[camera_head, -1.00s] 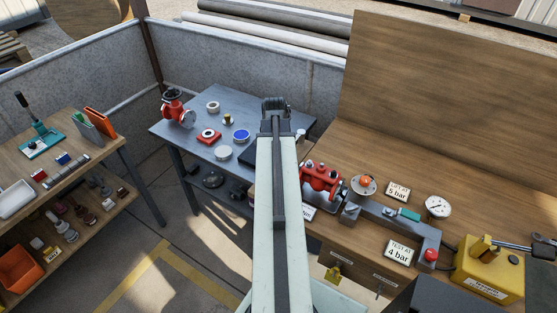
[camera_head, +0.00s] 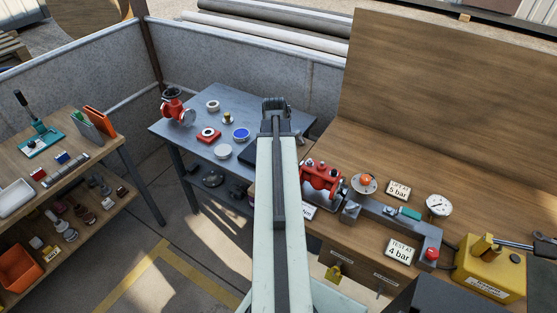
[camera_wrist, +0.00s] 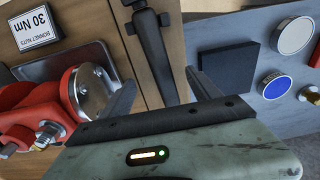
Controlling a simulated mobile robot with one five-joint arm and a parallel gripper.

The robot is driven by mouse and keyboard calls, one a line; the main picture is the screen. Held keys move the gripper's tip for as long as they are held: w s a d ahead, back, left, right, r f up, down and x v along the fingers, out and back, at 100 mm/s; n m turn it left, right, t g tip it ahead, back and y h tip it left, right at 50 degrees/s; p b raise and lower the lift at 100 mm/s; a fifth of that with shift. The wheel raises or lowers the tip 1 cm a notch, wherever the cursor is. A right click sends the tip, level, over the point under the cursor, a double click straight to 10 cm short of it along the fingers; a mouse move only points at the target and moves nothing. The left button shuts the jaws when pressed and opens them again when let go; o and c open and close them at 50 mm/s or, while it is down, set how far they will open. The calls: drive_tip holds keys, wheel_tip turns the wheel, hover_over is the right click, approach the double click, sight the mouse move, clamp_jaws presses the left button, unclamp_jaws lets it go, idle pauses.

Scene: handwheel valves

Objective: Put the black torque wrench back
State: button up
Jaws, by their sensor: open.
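A long black tool that looks like the torque wrench (camera_wrist: 151,45) shows in the wrist view, lying over the wooden bench near its edge. In the head view I cannot make it out; my arm covers that area. My gripper (camera_wrist: 163,92) is open, with one finger on either side of the wrench's lower end in the wrist view. Nothing is held, and I cannot tell how far above the wrench the fingers are. In the head view my gripper (camera_head: 276,104) is at the far end of my raised arm.
A red valve (camera_head: 320,177) with a steel flange is close left of my fingers in the wrist view, near a "BONNET NUTS 30 Nm" sign (camera_wrist: 36,26). The grey table (camera_head: 184,140) holds a black block (camera_wrist: 229,66), round parts and another red valve (camera_head: 174,107).

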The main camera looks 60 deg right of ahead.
idle(0.4)
drive_tip(key=shift+a+r+p, duration=0.15)
drive_tip(key=shift+r+p, duration=1.35)
drive_tip(key=shift+a+r+p, duration=0.15)
drive_tip(key=shift+r+p, duration=1.35)
wheel_tip(320, 180, up, 8)
drive_tip(key=p, duration=0.7)
drive_tip(key=shift+a+p, duration=0.35)
drive_tip(key=shift+a, duration=0.05)
drive_tip(key=shift+w+f, duration=0.15)
